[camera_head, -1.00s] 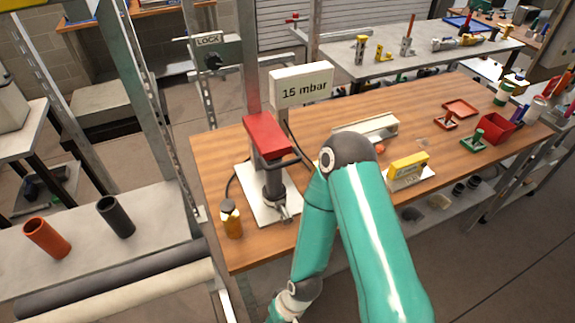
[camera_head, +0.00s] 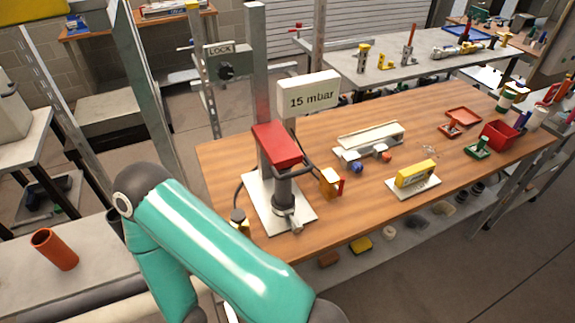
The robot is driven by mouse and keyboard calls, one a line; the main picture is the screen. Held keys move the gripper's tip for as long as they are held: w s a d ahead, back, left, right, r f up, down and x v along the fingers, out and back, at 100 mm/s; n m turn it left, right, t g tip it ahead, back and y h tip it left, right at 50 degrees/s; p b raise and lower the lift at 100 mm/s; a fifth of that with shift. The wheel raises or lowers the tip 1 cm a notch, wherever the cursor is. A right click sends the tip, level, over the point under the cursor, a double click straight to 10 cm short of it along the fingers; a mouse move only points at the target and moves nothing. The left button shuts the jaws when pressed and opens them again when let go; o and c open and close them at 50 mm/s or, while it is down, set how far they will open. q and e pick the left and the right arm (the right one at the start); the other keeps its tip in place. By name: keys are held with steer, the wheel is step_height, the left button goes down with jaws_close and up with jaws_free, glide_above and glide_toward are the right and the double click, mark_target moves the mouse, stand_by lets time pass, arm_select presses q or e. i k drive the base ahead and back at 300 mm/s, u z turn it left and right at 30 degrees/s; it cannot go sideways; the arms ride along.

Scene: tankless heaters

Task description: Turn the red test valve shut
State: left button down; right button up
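A stand on a white base plate (camera_head: 259,208) carries a wide red block (camera_head: 277,143), with a dark grey cylinder (camera_head: 284,191) and a metal fitting at its foot. A dark hose or bar curves out on its right. A small yellow-orange fitting (camera_head: 329,180) with a red piece (camera_head: 341,186) on its right side is beside the plate. I cannot tell for certain which red part is the test valve, or its setting. A teal arm of mine crosses the lower left, its elbow left of the wooden table. Neither gripper shows.
A sign reading "15 mbar" (camera_head: 309,95) stands behind the red block. A white tray-like unit (camera_head: 370,141) has blue and orange knobs in front. A yellow block (camera_head: 416,173) sits on a white plate. A grey post (camera_head: 258,70) rises behind. Bare wood lies at front centre.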

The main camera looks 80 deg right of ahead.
mark_target(341, 187)
steer(key=z, duration=0.4)
steer(key=i, duration=0.1)
steer(key=u, duration=0.9)
steer(key=k, duration=0.5)
steer(key=z, duration=3.55)
steer(key=k, duration=0.15)
steer(key=u, duration=1.75)
steer(key=k, duration=0.7)
steer(key=z, duration=0.15)
steer(key=i, duration=0.55)
steer(key=u, duration=0.1)
